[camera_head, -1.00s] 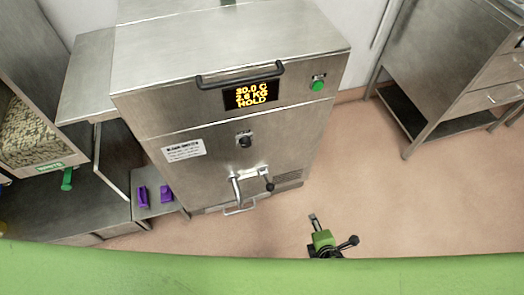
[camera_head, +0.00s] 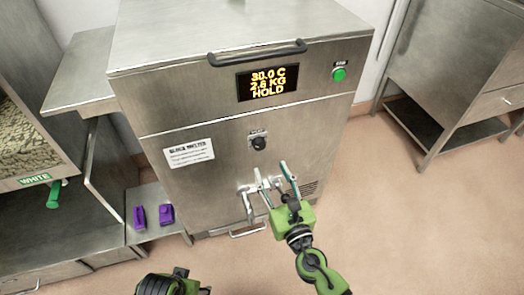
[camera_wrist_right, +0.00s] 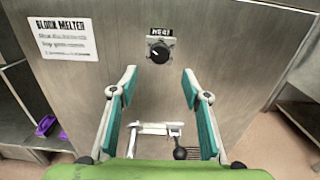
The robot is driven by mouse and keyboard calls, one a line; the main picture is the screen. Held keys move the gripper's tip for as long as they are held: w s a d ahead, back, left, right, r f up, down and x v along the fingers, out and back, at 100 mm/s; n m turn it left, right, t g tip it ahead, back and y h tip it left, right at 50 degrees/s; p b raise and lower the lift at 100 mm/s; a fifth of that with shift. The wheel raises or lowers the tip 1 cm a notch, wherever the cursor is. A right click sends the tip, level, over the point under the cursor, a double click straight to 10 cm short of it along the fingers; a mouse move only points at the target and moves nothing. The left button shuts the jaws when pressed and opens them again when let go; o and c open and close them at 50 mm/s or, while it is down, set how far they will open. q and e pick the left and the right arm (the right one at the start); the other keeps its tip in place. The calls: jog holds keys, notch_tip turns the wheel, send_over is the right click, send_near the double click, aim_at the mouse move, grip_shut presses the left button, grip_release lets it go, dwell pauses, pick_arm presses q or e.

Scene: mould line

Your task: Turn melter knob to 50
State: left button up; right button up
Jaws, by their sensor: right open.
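The melter (camera_head: 220,110) is a steel cabinet with a display (camera_head: 267,83) reading 30.0 C, 2.6 KG, HOLD. Its black round knob (camera_head: 258,143) is on the front face under a small label. In the right wrist view the knob (camera_wrist_right: 159,53) sits under a label reading HEAT, its white mark pointing to the upper left. My right gripper (camera_head: 270,168) is open and empty, below the knob and apart from it. In the wrist view its two fingers (camera_wrist_right: 162,80) spread on either side below the knob. My left gripper (camera_head: 180,275) shows only partly at the bottom edge; its fingers cannot be made out.
A spout with a black-ended lever (camera_wrist_right: 180,152) projects from the melter below the knob. A black handle bar (camera_head: 257,52) crosses its top edge. A green button (camera_head: 339,74) is at the right. Purple objects (camera_head: 153,215) lie on a low shelf at left.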

aim_at(260, 147)
jog(key=x, duration=0.9)
jog(key=shift+f, duration=0.1)
jog(key=c, duration=1.1)
